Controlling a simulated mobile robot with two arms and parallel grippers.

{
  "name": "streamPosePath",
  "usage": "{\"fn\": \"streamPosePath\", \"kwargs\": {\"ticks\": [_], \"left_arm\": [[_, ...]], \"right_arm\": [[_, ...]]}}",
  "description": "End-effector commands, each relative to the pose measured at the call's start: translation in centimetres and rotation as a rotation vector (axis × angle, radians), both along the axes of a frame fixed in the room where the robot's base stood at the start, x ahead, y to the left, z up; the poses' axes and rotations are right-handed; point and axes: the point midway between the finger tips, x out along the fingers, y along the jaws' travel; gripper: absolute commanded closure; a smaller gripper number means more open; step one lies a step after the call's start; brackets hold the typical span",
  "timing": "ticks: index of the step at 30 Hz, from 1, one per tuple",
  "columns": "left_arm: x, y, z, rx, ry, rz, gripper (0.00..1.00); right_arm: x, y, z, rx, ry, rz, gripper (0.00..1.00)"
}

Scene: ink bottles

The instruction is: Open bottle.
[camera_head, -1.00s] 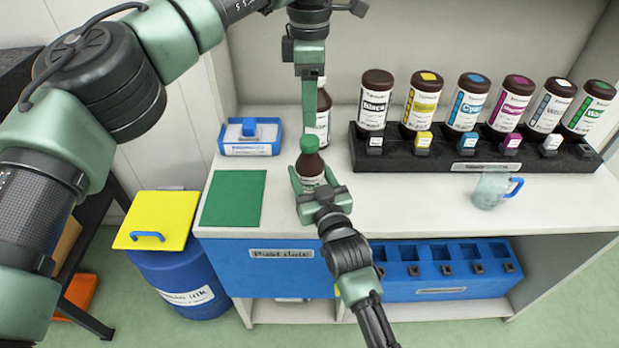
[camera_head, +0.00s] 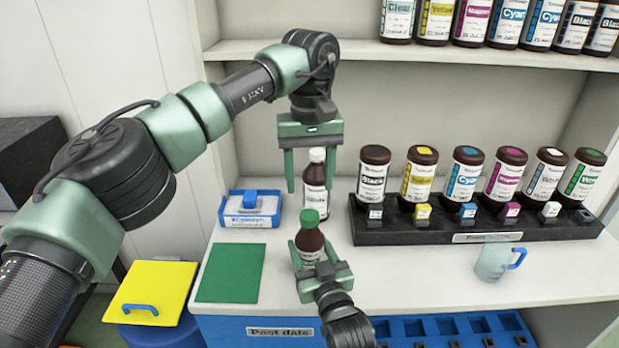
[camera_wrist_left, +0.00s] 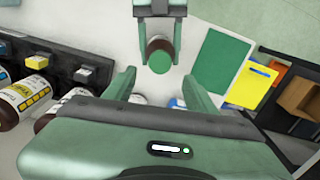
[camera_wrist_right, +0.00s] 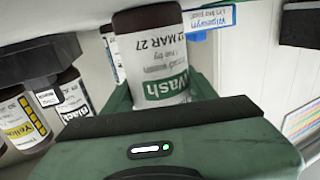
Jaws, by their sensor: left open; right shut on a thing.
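A brown bottle (camera_head: 310,243) with a green cap (camera_head: 310,217) stands upright in my right gripper (camera_head: 318,262), which is shut around its body above the counter. Its white and green "Wash" label (camera_wrist_right: 165,75) shows in the right wrist view. My left gripper (camera_head: 310,186) is open and points down, above and behind the cap in the head view. In the left wrist view the green cap (camera_wrist_left: 159,57) lies beyond the gap between my left fingers (camera_wrist_left: 158,92), apart from both. The left gripper holds nothing.
A white-capped bottle (camera_head: 317,177) stands behind the held bottle. A black rack (camera_head: 440,232) with several ink bottles is at right, with a mug (camera_head: 494,261) before it. A green mat (camera_head: 231,273) and a blue tray (camera_head: 250,219) lie at left. The yellow-lidded bin (camera_head: 153,285) stands below.

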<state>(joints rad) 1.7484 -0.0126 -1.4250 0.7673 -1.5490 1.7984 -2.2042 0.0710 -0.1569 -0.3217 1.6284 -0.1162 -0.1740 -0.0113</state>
Motion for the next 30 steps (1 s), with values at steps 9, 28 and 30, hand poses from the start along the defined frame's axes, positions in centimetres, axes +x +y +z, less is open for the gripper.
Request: {"fn": "streamPosePath", "kwargs": {"ticks": [9, 28, 30], "left_arm": [[0.0, 0.0, 0.0, -0.001, 0.0, -0.471, 0.44], [0.0, 0.0, -7.0, -0.002, 0.001, -0.535, 0.44], [0.0, 0.1, -7.5, -0.002, 0.001, -0.535, 0.44]], "right_arm": [[0.0, 0.0, 0.0, 0.0, 0.0, 0.0, 1.0], [0.0, 0.0, 0.0, 0.0, -0.001, 0.0, 1.0], [0.0, 0.0, 0.0, 0.0, -0.001, 0.0, 1.0]]}}
